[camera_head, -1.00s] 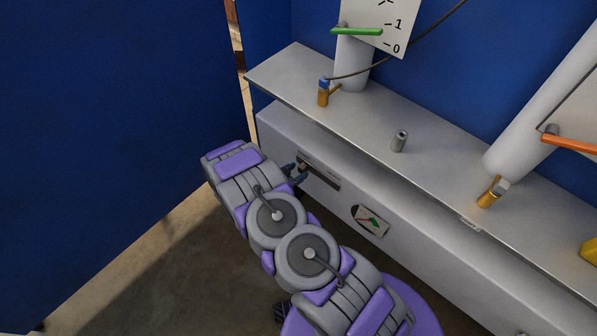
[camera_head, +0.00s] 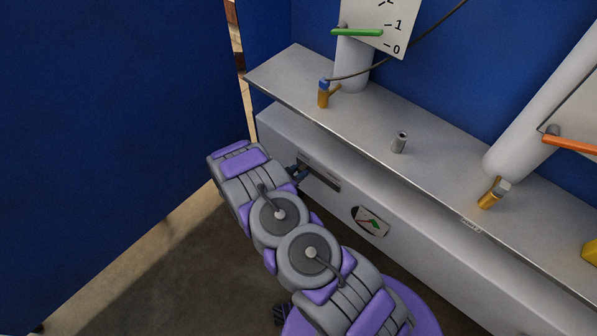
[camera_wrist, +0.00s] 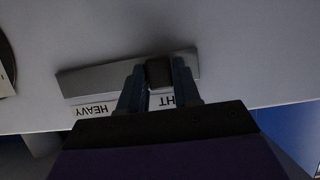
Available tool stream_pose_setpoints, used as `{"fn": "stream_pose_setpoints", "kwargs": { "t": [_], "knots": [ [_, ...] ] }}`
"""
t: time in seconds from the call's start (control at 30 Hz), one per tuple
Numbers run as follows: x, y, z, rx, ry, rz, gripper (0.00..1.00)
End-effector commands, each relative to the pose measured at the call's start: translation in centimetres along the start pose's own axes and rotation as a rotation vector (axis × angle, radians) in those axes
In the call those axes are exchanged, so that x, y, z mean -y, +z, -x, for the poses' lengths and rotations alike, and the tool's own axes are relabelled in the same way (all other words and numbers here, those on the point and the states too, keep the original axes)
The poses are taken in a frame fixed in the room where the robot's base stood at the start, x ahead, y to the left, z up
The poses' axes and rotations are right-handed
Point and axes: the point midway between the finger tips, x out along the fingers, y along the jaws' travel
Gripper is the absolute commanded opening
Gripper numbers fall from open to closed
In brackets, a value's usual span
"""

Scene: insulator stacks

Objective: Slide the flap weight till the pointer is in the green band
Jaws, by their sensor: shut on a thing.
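The flap weight (camera_wrist: 159,72) is a small dark block in the slot plate (camera_wrist: 95,80) on the grey housing's front. In the wrist view my gripper (camera_wrist: 158,85) has one finger on each side of it and is shut on it. The block is toward the plate's right end, above a partly covered label ending in "HT"; "HEAVY" is at the left. In the head view my gripper (camera_head: 300,171) is at the left of the slot (camera_head: 322,178), and the weight is hard to make out. The gauge (camera_head: 371,221) shows green; its pointer is too small to read surely.
A metal shelf (camera_head: 365,128) overhangs the housing, with brass valves (camera_head: 324,95) and a small grey peg (camera_head: 399,142) on it. A blue wall (camera_head: 110,130) stands left. The gauge's edge shows at left in the wrist view (camera_wrist: 6,72). Open floor lies below.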

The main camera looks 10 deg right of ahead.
Motion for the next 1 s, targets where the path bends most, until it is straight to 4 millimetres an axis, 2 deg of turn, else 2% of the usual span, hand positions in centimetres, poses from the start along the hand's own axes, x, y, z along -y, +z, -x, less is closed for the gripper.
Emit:
{"fn": "stream_pose_setpoints", "kwargs": {
  "t": [0.33, 0.57, 0.77, 0.8, 1.0],
  "knots": [
    [0.0, 0.0, 0.0, 0.0, -0.001, 0.0, 0.0],
    [-1.5, -0.1, 0.0, -0.001, 0.001, 0.0, 0.0],
    [-1.5, -0.1, 0.0, -0.002, 0.0, -0.002, 0.0],
    [-1.5, -0.1, 0.0, -0.002, 0.0, -0.002, 0.34],
    [-1.5, -0.1, 0.0, -0.001, 0.0, -0.001, 0.53]
  ]
}}
